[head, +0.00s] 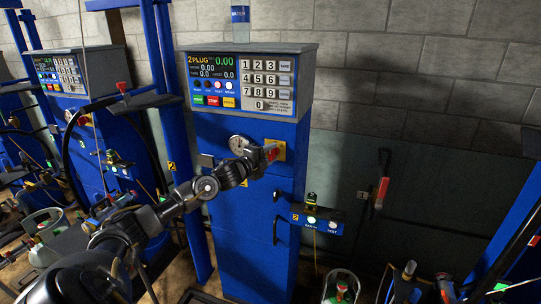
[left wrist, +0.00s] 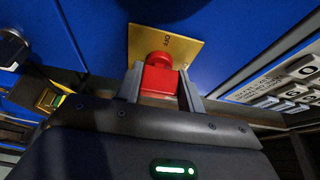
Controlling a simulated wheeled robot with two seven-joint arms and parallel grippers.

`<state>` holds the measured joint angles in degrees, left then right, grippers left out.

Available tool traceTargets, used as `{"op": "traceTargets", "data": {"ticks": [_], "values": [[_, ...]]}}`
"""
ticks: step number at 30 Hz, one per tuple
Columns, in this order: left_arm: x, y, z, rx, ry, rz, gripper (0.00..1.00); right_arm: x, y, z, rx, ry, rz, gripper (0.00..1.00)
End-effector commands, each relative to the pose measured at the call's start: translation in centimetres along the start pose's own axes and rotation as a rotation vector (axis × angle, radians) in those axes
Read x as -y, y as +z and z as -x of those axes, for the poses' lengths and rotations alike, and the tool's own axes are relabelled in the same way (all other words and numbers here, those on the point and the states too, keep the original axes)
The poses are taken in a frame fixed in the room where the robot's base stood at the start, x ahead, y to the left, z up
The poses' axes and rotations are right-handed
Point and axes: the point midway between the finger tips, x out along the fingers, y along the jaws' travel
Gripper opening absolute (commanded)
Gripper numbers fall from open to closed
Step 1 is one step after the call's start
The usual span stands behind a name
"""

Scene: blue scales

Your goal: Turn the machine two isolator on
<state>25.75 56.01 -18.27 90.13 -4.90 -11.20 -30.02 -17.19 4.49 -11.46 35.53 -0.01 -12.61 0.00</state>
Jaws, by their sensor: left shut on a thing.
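The machine two isolator is a red knob (left wrist: 160,76) on a yellow plate (left wrist: 180,42), set in the front of the blue machine two (head: 247,220). In the head view the yellow plate (head: 281,150) shows below the control panel (head: 250,80), right of a round gauge (head: 238,144). My left gripper (head: 268,153) reaches in from the lower left to the knob. In the left wrist view its two fingers (left wrist: 161,88) stand on either side of the red knob, shut on it. The plate's lettering is only partly readable. My right gripper is not in view.
A bottle (head: 240,22) labelled water stands on top of machine two. A red-handled lever (head: 381,190) is on the wall to the right. A small box with lit buttons (head: 318,222) juts out at the machine's lower right. Another blue machine (head: 75,90) stands at the left.

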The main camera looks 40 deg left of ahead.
Motion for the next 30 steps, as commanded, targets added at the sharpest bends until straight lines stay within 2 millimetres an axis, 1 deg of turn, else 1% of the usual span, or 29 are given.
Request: {"op": "traceTargets", "data": {"ticks": [17,18,23,30], "values": [[-0.11,-0.08,-0.01,-0.001,0.015,-0.033,0.15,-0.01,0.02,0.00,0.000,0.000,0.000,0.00],[-0.11,-0.08,-0.01,-0.001,0.015,-0.033,0.39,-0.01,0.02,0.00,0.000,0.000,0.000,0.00],[-0.08,-0.06,-0.01,-0.001,0.014,-0.032,0.60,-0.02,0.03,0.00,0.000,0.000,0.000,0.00],[-0.03,-0.03,0.01,0.000,0.013,-0.031,0.60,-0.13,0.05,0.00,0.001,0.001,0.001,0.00]]}}
